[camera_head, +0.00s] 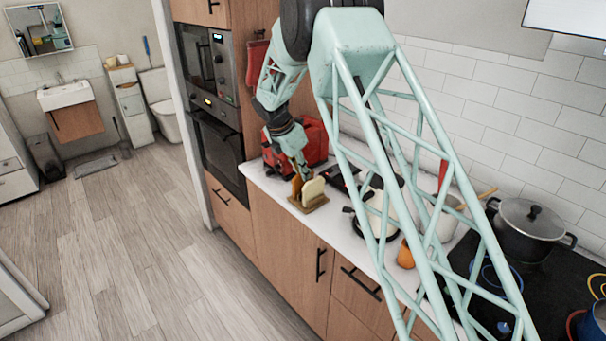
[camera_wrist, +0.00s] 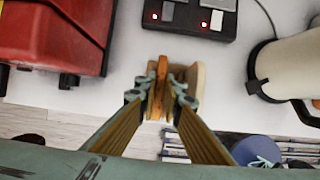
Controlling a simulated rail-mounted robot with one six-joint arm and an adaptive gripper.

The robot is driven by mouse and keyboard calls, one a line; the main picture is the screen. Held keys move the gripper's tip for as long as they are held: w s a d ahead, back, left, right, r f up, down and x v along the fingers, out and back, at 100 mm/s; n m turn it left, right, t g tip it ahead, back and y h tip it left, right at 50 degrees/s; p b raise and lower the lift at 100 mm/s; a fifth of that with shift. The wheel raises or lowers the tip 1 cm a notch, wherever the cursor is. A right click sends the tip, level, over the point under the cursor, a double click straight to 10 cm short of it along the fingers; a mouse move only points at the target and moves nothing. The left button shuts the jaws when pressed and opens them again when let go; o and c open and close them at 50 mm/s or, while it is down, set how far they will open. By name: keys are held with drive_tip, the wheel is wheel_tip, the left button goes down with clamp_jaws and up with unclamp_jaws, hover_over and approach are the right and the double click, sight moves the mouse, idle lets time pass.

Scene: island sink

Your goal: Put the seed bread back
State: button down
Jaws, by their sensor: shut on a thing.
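My gripper (camera_head: 301,172) points down at the counter and is shut on a slice of brown bread, seen edge-on between the fingertips in the wrist view (camera_wrist: 163,78). I take this slice to be the seed bread; its seeds are too small to make out. In the head view the brown slice (camera_head: 296,187) stands upright at the left of a wooden rack (camera_head: 316,205). A pale bread slice (camera_head: 314,190) stands beside it on the right, in the same rack. I cannot tell whether the held slice's lower edge touches the rack.
A red appliance (camera_head: 315,141) stands behind the rack, close to my gripper. The counter's front edge is close to the rack. A pot (camera_head: 532,228) stands on the hob.

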drive_tip(key=c, duration=2.8)
unclamp_jaws()
drive_tip(key=shift+r, duration=0.1)
drive_tip(key=shift+p+v, duration=0.35)
drive_tip(key=shift+v, duration=5.6)
drive_tip(key=shift+s+r, duration=0.1)
drive_tip(key=shift+r, duration=0.05)
